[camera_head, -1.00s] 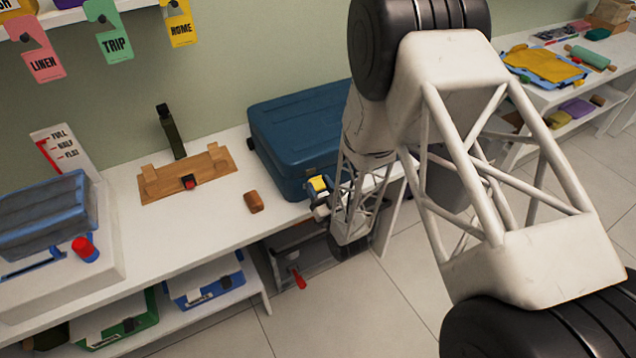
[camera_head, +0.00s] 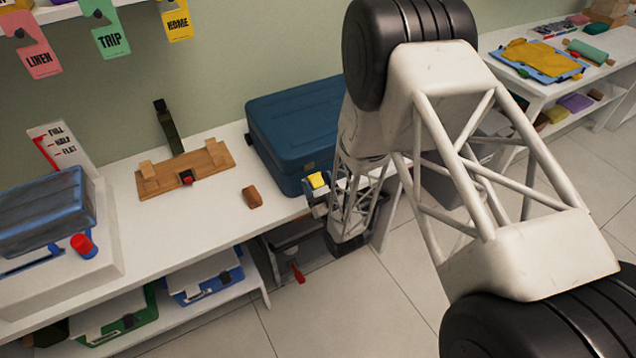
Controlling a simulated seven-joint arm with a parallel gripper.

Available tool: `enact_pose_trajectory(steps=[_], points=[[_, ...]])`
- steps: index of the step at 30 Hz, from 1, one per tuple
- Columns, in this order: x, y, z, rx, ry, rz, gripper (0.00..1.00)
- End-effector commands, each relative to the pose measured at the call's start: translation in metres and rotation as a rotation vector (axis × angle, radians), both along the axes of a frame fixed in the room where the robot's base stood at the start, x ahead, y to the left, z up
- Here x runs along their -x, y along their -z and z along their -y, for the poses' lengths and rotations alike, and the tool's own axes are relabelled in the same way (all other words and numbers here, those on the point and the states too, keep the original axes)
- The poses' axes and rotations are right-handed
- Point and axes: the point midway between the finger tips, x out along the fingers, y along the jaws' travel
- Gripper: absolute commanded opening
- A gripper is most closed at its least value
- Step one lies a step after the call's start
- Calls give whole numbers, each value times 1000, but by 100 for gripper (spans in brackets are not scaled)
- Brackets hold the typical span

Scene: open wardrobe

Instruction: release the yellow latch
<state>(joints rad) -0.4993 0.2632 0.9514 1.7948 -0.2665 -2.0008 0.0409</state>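A closed dark blue case (camera_head: 290,125) lies on the white bench. A small bright yellow piece (camera_head: 317,180), seemingly the yellow latch, shows at the case's front right, right at my gripper. My gripper (camera_head: 318,203) is at the case's front side, below and beside the yellow piece. It is small and partly covered by my own arm. I cannot tell whether its fingers touch the yellow piece or whether they are open or shut. My arm hides the right end of the case.
A brown block (camera_head: 252,197) lies on the bench left of the case. A wooden fixture (camera_head: 185,172) with a dark upright strap stands further left. Below the bench are a red handle (camera_head: 297,271) and a blue bin (camera_head: 205,280). My arm fills the right foreground.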

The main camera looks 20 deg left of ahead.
Motion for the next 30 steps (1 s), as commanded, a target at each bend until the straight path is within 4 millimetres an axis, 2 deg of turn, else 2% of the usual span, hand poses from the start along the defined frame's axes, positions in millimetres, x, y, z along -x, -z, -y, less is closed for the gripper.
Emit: enact_pose_trajectory(steps=[14, 30], points=[[4, 4, 4, 1, 0, -1, 67], [25, 22, 25, 0, 0, 0, 67]])
